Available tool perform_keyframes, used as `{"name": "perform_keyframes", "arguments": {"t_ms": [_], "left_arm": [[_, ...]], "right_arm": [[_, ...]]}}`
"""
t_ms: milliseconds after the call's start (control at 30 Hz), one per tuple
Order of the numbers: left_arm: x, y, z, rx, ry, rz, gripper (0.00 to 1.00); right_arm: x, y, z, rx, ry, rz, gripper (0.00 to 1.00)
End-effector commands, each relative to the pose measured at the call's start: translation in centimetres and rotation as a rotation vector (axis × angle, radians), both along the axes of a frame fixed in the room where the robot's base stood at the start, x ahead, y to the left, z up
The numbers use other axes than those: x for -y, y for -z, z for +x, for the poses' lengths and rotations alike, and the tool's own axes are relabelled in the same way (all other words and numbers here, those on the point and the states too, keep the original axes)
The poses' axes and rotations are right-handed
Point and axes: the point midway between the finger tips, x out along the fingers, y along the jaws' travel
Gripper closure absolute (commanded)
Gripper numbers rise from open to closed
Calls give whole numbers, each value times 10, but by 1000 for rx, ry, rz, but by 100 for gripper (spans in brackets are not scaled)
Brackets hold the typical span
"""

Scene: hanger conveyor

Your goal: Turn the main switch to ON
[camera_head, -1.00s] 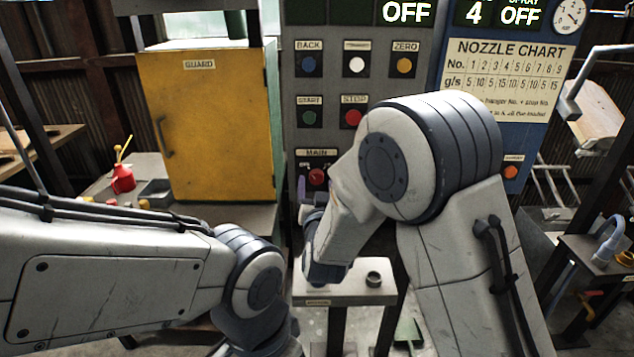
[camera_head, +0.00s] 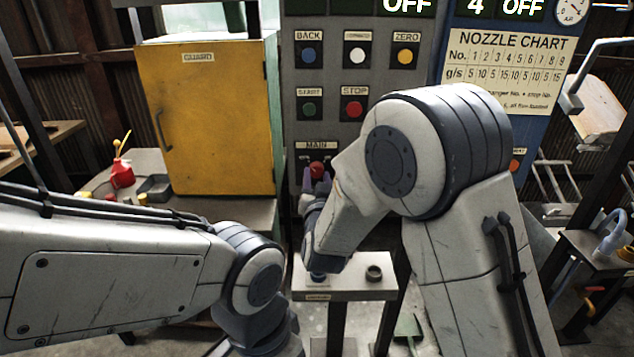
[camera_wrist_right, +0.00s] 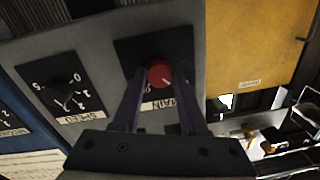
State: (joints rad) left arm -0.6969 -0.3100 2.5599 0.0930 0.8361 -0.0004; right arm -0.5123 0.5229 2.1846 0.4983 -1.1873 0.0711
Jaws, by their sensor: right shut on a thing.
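The main switch is a red round knob (camera_head: 317,170) on a dark plate under the MAIN label (camera_head: 317,146), low on the grey control panel (camera_head: 380,110). It also shows in the right wrist view as a red knob (camera_wrist_right: 160,74) with a light pointer mark. My right gripper (camera_wrist_right: 158,88) has its two purple fingers at either side of the knob, shut on it. In the head view the right gripper (camera_head: 318,184) reaches the knob from below. The ON and OFF marks are too small or covered to read. My left arm crosses the lower left; its gripper is out of view.
START (camera_head: 309,106) and STOP (camera_head: 353,108) buttons sit just above the switch. A SPEED dial (camera_wrist_right: 63,88) is beside it in the wrist view. A yellow guard cabinet (camera_head: 205,120) stands to the left. A small pale table (camera_head: 345,285) is below.

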Motion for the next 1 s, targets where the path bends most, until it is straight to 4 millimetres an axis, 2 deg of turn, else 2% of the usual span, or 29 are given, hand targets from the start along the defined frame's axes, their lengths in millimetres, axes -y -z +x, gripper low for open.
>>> {"name": "perform_keyframes", "arguments": {"t_ms": [33,1000], "left_arm": [[0,11,0,0,0,0,50],[0,162,0,0,0,0,50]], "right_arm": [[-1,4,0,5,-1,29,100],[-2,6,0,6,-3,919,100]]}}
